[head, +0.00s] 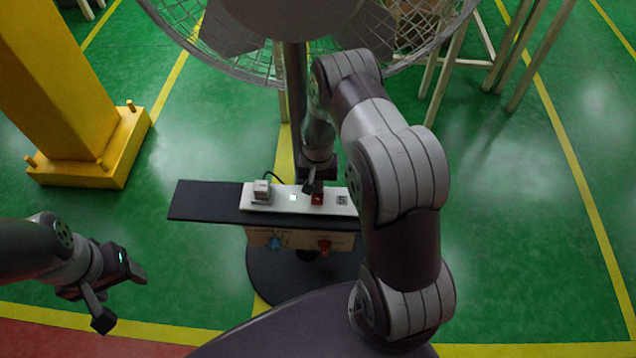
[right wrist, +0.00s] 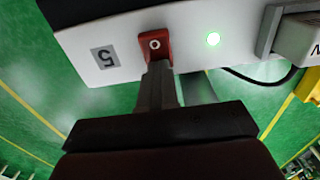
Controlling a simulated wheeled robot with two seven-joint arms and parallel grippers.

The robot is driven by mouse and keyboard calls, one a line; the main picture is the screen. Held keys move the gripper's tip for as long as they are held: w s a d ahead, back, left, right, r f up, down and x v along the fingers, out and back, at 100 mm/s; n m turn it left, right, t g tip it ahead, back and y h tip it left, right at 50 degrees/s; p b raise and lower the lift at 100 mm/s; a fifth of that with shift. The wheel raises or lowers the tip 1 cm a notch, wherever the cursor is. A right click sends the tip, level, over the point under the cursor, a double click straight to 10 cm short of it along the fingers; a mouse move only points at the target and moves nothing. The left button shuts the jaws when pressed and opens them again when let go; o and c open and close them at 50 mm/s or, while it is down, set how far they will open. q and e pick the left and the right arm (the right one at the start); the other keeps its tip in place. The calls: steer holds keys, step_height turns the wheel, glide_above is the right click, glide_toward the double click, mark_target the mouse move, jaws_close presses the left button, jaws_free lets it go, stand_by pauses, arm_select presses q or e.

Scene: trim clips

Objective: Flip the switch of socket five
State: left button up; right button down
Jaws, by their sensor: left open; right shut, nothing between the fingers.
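A white socket strip (head: 276,199) lies on a dark narrow shelf (head: 205,202) in the head view. In the right wrist view the strip (right wrist: 118,42) bears a label "5" (right wrist: 105,57) and a red switch (right wrist: 155,46) with a round white mark. My left gripper (head: 122,297) is open and empty at the lower left, away from the strip.
A white plug (head: 262,191) with a black cable sits at the strip's left end. A panel with a blue knob (head: 274,243) and a red knob (head: 324,246) hangs below the shelf. A large fan (head: 240,70) stands behind, and a yellow post (head: 75,160) stands at left.

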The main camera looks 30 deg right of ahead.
steer(key=shift+s, duration=0.15)
steer(key=shift+s+a+r+p, duration=0.2)
steer(key=shift+s+a+p, duration=0.25)
steer(key=shift+s+p, duration=0.25)
steer(key=shift+w, duration=0.15)
steer(key=shift+r, duration=0.1)
step_height(320, 180, up, 5)
steer(key=p, duration=0.4)
steer(key=shift+w+d, duration=0.1)
step_height(320, 180, up, 9)
